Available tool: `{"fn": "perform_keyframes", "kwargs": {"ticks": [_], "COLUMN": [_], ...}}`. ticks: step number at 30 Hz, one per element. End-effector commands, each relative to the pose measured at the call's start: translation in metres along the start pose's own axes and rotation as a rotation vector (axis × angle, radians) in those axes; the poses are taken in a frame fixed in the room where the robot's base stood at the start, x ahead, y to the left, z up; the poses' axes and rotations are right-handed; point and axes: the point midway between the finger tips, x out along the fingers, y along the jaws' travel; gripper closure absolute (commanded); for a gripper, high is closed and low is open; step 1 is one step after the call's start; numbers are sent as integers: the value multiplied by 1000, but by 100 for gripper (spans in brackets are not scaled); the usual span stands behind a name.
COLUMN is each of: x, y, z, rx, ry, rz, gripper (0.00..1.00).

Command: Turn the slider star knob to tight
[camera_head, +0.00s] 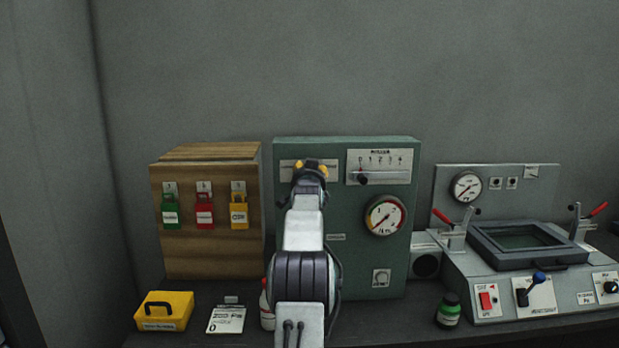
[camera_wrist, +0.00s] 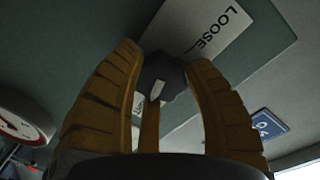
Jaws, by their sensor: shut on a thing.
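The dark star knob (camera_wrist: 165,72) sits between my yellow finger pads in the wrist view, with a pale pointer mark on its lower part. My gripper (camera_wrist: 166,57) is shut on the knob, a finger on each side. A pale plate (camera_wrist: 210,32) reading "LOOSE" lies behind it; the other end of the plate is mostly hidden by my fingers. The pale mark is on the side away from "LOOSE". In the head view my gripper (camera_head: 311,168) is at the upper left of the green panel (camera_head: 345,275) and hides the knob.
A slider scale (camera_head: 379,167) and a round gauge (camera_head: 385,215) are right of my arm on the panel. A wooden box (camera_head: 180,255) with padlocks stands left. A grey machine (camera_head: 520,260) with red-handled levers stands right.

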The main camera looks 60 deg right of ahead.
Motion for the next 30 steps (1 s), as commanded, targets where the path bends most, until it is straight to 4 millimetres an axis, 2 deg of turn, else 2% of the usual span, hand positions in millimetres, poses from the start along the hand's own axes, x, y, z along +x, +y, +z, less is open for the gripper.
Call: {"fn": "perform_keyframes", "kwargs": {"ticks": [1, 10, 11, 18, 30], "x": [-2, -2, -2, -2, -3], "y": [-7, -7, -7, -5, -3], "z": [-9, -10, -10, -7, -4], "rx": [4, 5, 5, 3, 2], "ry": [20, 20, 20, 15, 9], "rz": [-15, -15, -15, -11, -6], "gripper": [85, 85, 49, 28, 26]}}
